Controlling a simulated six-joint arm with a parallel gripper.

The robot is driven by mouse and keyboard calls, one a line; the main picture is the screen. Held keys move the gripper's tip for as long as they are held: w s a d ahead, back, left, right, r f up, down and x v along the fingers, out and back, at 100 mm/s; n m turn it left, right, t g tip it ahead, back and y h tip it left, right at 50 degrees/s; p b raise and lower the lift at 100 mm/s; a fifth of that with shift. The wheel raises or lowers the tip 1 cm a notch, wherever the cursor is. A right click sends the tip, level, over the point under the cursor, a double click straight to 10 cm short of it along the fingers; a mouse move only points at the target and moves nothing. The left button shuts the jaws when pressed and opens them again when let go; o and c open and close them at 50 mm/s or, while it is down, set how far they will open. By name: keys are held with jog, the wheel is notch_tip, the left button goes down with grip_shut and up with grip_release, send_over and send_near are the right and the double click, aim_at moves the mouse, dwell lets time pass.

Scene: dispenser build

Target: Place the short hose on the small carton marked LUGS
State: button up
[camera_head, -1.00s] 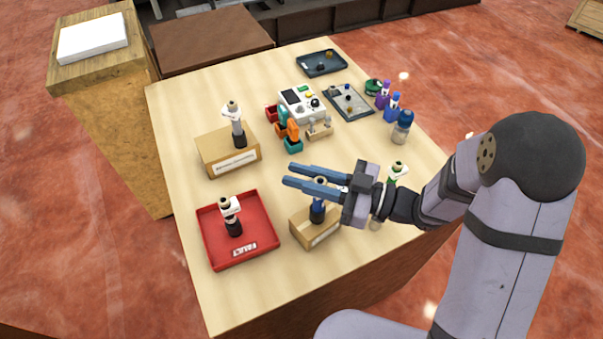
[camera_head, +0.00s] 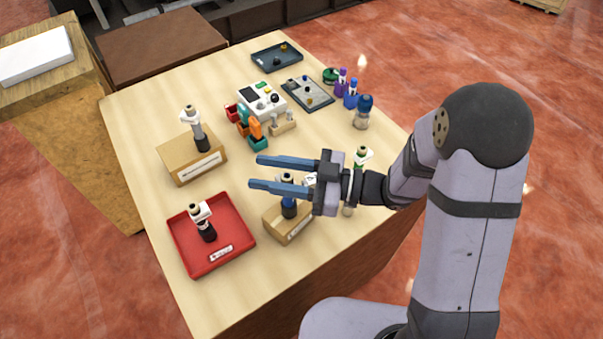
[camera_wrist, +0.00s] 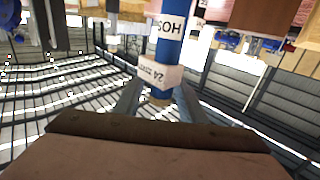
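The small carton (camera_head: 282,231) stands on the table; its label is too small to read. A blue item (camera_head: 289,209), apparently the short hose, stands upright on it. In the wrist view it is the blue cylinder (camera_wrist: 168,45) with white labels, one reading "HOS", shown upside down. My gripper (camera_head: 255,172) lies level above the carton with its two fingers well apart. The near finger hides the item's middle, and its top shows in the gap between the fingers. I see no finger pressed against it.
A red tray (camera_head: 237,262) holding an upright black-bodied item (camera_head: 207,230) is at the left. Behind are a larger carton (camera_head: 177,164) bearing a grey item (camera_head: 201,137), coloured bins (camera_head: 255,132) and a white device (camera_head: 263,103). The table is bare between the larger carton and my fingers.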

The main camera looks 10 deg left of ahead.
jog(key=d+b, duration=0.3)
jog(key=d, duration=0.8)
jog(key=shift+d+b, duration=0.3)
jog(key=shift+d, duration=0.1)
